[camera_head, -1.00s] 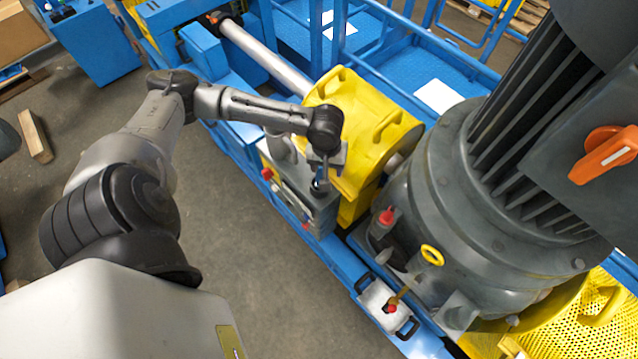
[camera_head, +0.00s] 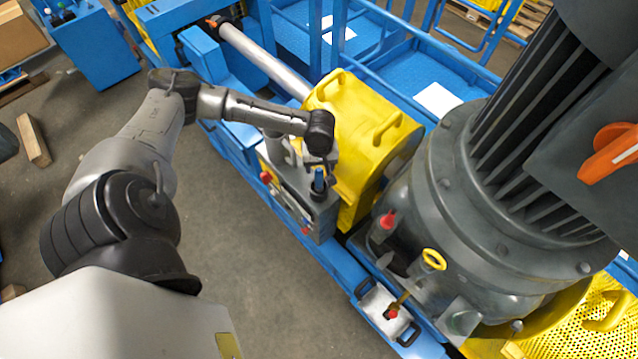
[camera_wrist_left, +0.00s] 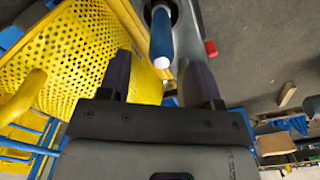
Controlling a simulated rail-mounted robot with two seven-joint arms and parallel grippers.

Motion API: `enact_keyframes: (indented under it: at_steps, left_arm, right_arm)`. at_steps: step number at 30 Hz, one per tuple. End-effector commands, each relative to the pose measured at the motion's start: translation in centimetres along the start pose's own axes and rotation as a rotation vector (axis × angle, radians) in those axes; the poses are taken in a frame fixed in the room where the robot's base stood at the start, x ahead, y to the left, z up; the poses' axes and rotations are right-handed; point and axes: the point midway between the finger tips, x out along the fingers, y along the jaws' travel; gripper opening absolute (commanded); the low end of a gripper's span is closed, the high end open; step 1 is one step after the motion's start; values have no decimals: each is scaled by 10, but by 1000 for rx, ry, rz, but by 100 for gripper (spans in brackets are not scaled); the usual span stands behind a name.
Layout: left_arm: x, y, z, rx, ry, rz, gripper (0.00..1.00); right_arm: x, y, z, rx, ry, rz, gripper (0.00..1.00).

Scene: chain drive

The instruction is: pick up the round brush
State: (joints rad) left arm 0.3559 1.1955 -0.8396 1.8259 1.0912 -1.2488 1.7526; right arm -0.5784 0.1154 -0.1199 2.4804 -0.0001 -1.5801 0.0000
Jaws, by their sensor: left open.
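The round brush seems to be the blue-handled item (camera_head: 319,181) standing upright in a dark holder on the grey box; its bristles are not visible. In the left wrist view its blue handle (camera_wrist_left: 162,38) with a pale end points toward my gripper and lies between the lines of the two fingers. My left gripper (camera_head: 318,162) is just above the handle in the head view. In the wrist view the left gripper (camera_wrist_left: 160,78) has its fingers spread apart with nothing held. My right gripper is not in view.
A yellow guard (camera_head: 365,135) with handles stands right beside the gripper. A large grey motor (camera_head: 480,210) fills the right side. The grey floor (camera_head: 245,240) at lower left of the frame is open.

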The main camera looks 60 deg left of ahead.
Motion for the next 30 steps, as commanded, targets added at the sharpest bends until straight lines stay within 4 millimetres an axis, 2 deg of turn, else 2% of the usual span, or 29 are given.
enact_keyframes:
  at_steps: [12, 23, 30]
  left_arm:
    - [46, -2, 0, 0, 0, -1, 58]
    - [52, -2, 0, 2, 0, 0, 58]
    - [52, -2, 0, 1, 0, -1, 35]
  right_arm:
    - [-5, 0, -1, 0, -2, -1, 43]
    - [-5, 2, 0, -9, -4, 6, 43]
    - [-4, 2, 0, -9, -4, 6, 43]
